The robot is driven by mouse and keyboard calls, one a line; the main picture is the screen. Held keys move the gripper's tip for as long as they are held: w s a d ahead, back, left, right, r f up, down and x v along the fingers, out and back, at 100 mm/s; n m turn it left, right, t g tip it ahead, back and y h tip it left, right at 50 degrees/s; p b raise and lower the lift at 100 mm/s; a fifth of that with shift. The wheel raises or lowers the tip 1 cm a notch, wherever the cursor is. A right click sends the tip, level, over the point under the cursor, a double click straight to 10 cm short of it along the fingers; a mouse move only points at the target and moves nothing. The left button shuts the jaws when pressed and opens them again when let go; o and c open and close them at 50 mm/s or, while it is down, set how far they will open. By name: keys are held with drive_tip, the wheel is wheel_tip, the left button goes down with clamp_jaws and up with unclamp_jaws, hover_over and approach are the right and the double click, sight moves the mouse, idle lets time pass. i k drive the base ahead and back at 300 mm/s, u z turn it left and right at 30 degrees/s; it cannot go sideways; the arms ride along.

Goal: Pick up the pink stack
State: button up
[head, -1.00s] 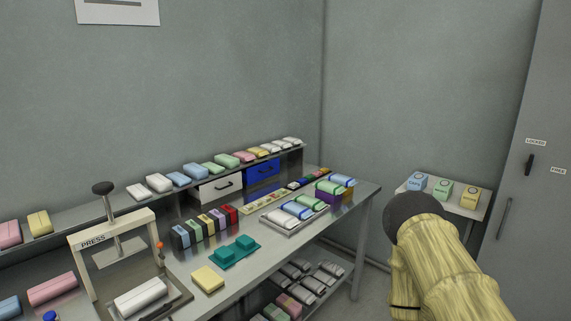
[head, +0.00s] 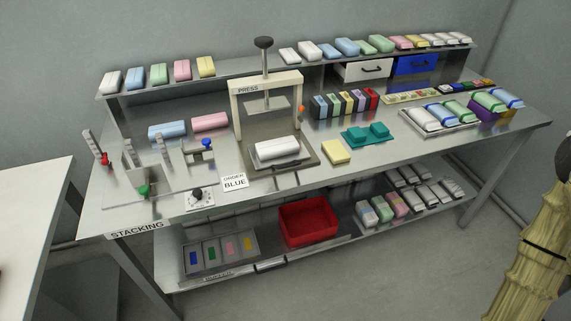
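A pink stack (head: 210,122) lies on the metal worktable, left of the press and right of a blue stack (head: 167,131). Another pink stack (head: 182,71) sits on the raised back shelf between a green and a yellow one. A smaller pink one (head: 407,42) is farther right on that shelf. Part of my arm shows at the right edge in the head view, away from the table. My gripper is not in view.
The press (head: 266,100) stands mid-table with a white stack (head: 278,149) in it. A stacking fixture (head: 150,165) is in front of the pink stack. A sign (head: 234,183) reads "ORDER BLUE". A red bin (head: 308,222) is on the lower shelf.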

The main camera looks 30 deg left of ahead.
sight(182, 69)
drive_tip(key=u, duration=1.65)
